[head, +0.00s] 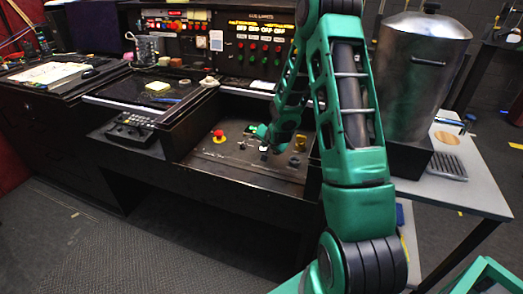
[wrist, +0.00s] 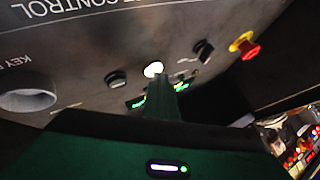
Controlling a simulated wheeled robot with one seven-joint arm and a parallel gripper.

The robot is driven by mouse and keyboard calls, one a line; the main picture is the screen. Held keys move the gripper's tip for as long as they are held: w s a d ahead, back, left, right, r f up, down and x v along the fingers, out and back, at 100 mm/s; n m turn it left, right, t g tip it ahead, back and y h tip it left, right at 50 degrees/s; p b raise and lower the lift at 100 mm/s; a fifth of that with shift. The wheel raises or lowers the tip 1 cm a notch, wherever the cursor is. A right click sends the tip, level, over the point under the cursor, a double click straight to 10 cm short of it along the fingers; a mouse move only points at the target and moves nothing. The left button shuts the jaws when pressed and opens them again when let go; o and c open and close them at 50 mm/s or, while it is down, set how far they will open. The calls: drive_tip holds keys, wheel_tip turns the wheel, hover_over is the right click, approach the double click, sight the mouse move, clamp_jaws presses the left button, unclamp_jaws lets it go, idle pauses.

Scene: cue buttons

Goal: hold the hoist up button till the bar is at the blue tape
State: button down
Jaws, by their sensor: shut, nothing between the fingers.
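My gripper (head: 264,140) is low over the sloping control panel (head: 205,160) on the desk. It is shut and empty, fingertips pointing at the panel. In the wrist view the dark green fingers (wrist: 165,90) end right beside a lit white round button (wrist: 153,69). I cannot tell whether they touch or press it. Its label is not readable, so I cannot confirm it is the hoist up button. A black knob (wrist: 116,79) and a black switch (wrist: 203,50) flank it. I cannot make out the hoist bar or the blue tape in either view.
A red stop button on yellow (wrist: 244,44) also shows in the head view (head: 219,136). A large key ring or socket (wrist: 27,100) is at the panel's left in the wrist view. A metal urn (head: 415,75) stands right of my arm. Floor in front is clear.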

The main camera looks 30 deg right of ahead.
sight(264, 150)
drive_tip(key=shift+r, duration=0.1)
idle(0.5)
drive_tip(key=shift+r, duration=0.7)
drive_tip(key=shift+r, duration=2.5)
